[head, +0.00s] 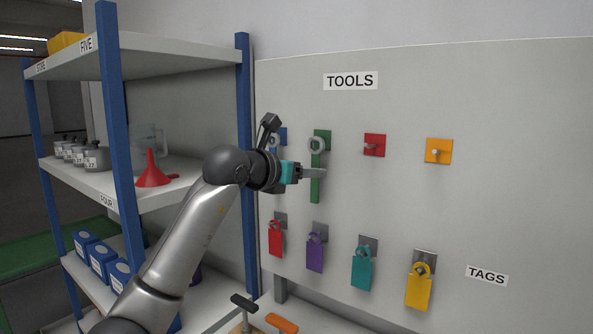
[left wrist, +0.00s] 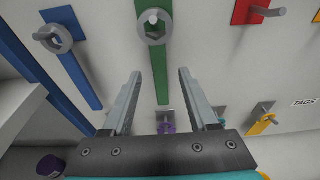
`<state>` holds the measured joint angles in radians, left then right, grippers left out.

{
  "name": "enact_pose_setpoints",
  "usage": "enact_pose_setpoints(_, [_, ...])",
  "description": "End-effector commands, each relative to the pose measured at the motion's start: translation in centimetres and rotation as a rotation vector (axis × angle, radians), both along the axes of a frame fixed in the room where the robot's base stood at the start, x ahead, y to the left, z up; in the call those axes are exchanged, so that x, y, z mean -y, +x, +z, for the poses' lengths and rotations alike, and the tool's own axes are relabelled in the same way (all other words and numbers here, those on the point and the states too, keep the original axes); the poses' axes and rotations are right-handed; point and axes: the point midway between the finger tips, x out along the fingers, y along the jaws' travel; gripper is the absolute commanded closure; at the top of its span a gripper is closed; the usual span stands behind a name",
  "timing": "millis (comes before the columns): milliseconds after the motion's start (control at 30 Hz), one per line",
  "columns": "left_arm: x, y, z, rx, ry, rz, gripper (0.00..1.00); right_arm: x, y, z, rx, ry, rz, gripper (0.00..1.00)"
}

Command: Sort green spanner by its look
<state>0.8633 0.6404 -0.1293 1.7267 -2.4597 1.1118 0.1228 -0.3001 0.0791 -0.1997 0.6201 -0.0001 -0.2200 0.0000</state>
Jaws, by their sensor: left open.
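The green spanner (head: 315,190) hangs by its grey ring end from a peg on the TOOLS board. In the left wrist view the green spanner (left wrist: 159,72) hangs upright, its ring at the top. My left gripper (head: 319,174) is at the spanner's handle, fingers pointing at the board. In the left wrist view my left gripper (left wrist: 160,80) is open, with the handle showing between its two fingers. I see no finger touching it and cannot tell the exact depth. My right gripper is not in view.
A blue spanner (left wrist: 70,68) hangs close by on the left. Red (head: 374,145) and orange (head: 438,151) plaques have bare pegs. Several coloured tags hang below, including a purple one (head: 315,252). A blue-posted shelf (head: 244,90) stands at left, a red funnel (head: 152,174) on it.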

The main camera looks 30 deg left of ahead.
Motion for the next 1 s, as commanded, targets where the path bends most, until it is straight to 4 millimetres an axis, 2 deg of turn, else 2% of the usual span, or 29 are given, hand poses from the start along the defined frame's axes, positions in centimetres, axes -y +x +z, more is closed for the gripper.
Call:
enact_pose_setpoints(167, [-0.3,-1.3,0.3,0.003,0.002,0.003,0.41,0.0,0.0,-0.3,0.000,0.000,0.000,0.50])
enact_pose_setpoints(267, [-0.5,-2.8,0.6,0.005,0.004,0.002,0.41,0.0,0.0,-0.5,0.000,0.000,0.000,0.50])
enact_pose_setpoints(800, [-1.9,-13.0,2.8,0.004,0.003,0.002,0.41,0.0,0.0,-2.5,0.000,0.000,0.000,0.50])
enact_pose_setpoints(1000, [-2.1,-14.5,3.2,0.003,0.001,0.001,0.41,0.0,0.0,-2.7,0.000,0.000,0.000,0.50])
